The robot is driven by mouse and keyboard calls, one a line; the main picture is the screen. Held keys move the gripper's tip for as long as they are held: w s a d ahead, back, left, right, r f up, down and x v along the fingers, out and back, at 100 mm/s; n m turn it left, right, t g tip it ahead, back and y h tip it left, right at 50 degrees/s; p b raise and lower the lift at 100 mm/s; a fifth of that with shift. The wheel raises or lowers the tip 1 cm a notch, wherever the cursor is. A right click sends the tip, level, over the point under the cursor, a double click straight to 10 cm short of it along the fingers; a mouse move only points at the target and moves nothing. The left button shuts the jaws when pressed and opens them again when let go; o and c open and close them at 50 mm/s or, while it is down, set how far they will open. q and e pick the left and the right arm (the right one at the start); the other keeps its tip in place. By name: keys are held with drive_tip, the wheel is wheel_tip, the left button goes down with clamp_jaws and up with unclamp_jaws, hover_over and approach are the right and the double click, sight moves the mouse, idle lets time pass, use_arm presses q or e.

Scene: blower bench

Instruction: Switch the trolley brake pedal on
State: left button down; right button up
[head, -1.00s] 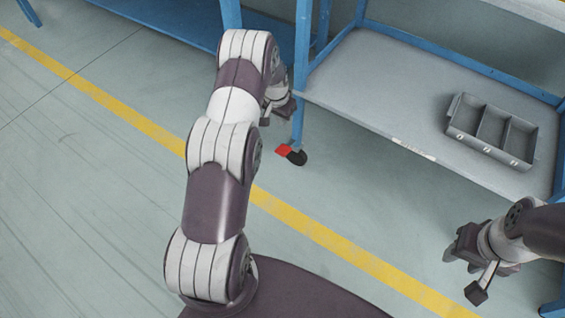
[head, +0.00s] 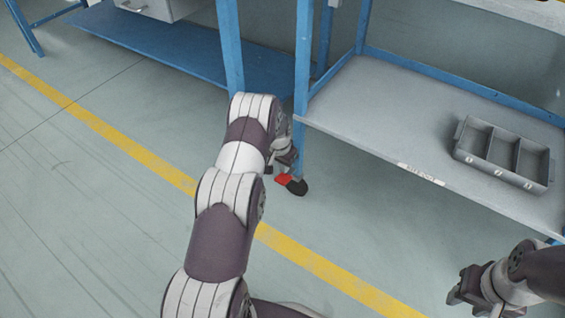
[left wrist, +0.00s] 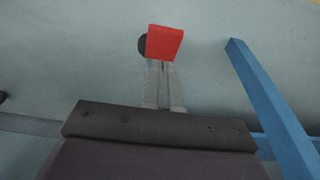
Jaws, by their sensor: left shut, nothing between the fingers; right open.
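The red brake pedal (head: 283,180) sits on the black caster (head: 298,187) at the foot of the trolley's blue front leg (head: 302,110). In the left wrist view the red pedal (left wrist: 165,43) is at the top centre, with the dark caster (left wrist: 142,45) just behind its left edge. My left gripper (head: 286,162) is shut and empty, close above the pedal; whether it touches cannot be told. In the left wrist view my shut fingers (left wrist: 163,88) point towards the pedal. My right gripper (head: 460,285) is open and empty at the lower right, well away from the pedal.
The trolley's grey lower shelf (head: 370,110) carries a grey compartment tray (head: 503,153). Another blue-framed bench with a blue shelf (head: 170,50) stands at the upper left. A yellow line (head: 130,148) crosses the floor, which is clear at the left.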

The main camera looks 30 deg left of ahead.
sight(280, 181)
use_arm(q)
drive_tip(key=f, duration=0.1)
drive_tip(key=f+b, duration=0.1)
drive_tip(key=shift+s+f, duration=0.35)
drive_tip(key=shift+f, duration=0.05)
use_arm(e)
drive_tip(key=shift+f, duration=0.95)
use_arm(q)
drive_tip(key=shift+s+f, duration=0.3)
use_arm(e)
drive_tip(key=shift+r, duration=0.25)
use_arm(q)
drive_tip(key=shift+s+f, duration=0.1)
drive_tip(key=shift+f, duration=0.05)
drive_tip(key=shift+s+a+f+p, duration=0.1)
drive_tip(key=shift+s+f+p, duration=0.3)
drive_tip(key=shift+f, duration=0.2)
drive_tip(key=shift+s+f, duration=0.25)
drive_tip(key=shift+f, duration=1)
use_arm(e)
drive_tip(key=shift+r, duration=0.1)
